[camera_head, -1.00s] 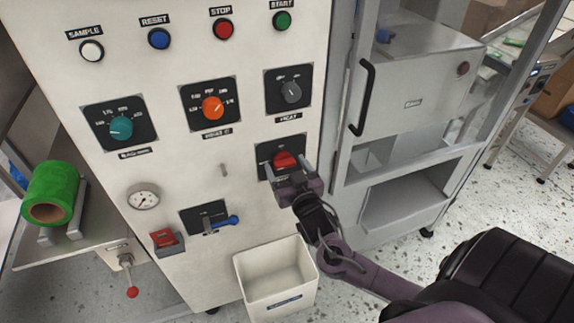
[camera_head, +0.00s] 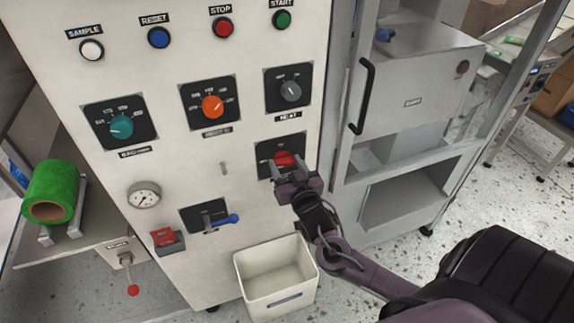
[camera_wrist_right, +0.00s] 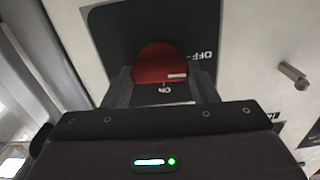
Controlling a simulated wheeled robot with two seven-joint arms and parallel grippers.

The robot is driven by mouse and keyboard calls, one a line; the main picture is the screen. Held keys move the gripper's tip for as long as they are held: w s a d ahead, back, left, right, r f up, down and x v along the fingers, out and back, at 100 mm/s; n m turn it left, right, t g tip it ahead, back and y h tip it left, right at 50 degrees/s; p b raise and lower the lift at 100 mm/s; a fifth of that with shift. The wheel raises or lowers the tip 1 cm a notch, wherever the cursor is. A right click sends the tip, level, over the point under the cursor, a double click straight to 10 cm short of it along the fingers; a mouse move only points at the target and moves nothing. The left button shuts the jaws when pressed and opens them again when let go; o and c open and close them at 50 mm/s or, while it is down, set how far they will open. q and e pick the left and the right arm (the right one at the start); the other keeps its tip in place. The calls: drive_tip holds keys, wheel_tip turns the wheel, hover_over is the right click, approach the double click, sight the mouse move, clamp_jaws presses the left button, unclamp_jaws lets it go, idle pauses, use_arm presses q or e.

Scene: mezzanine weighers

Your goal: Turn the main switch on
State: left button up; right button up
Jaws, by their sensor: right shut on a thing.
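The main switch is a red knob (camera_head: 284,158) on a black plate (camera_head: 263,148) at the lower right of the white panel. In the wrist view the red knob (camera_wrist_right: 160,62) sits between my two fingers, with OFF lettering to its right and ON lettering just below it. A short white mark on the knob lies near the ON lettering. My right gripper (camera_head: 293,171) is shut on the knob, one finger on each side. The fingers hide the knob's sides. My left gripper is not in view.
A blue-handled lever (camera_head: 221,222) and a red switch (camera_head: 163,237) are lower left on the panel. A HEAT dial (camera_head: 290,91) is above the knob. A white bin (camera_head: 277,301) stands below. A grey-framed cabinet (camera_head: 410,95) stands close on the right.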

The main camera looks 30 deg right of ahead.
drive_tip(key=m+p, duration=0.1)
drive_tip(key=m, duration=0.4)
drive_tip(key=shift+d, duration=0.1)
drive_tip(key=m+p, duration=0.1)
drive_tip(key=m, duration=0.3)
drive_tip(key=m+p, duration=0.1)
drive_tip(key=m, duration=0.3)
drive_tip(key=shift+d+f+m, duration=0.1)
drive_tip(key=shift+m, duration=0.3)
drive_tip(key=shift+f+m+p, duration=0.1)
drive_tip(key=shift+m+p, duration=0.45)
drive_tip(key=shift+m, duration=1.15)
drive_tip(key=o, duration=1)
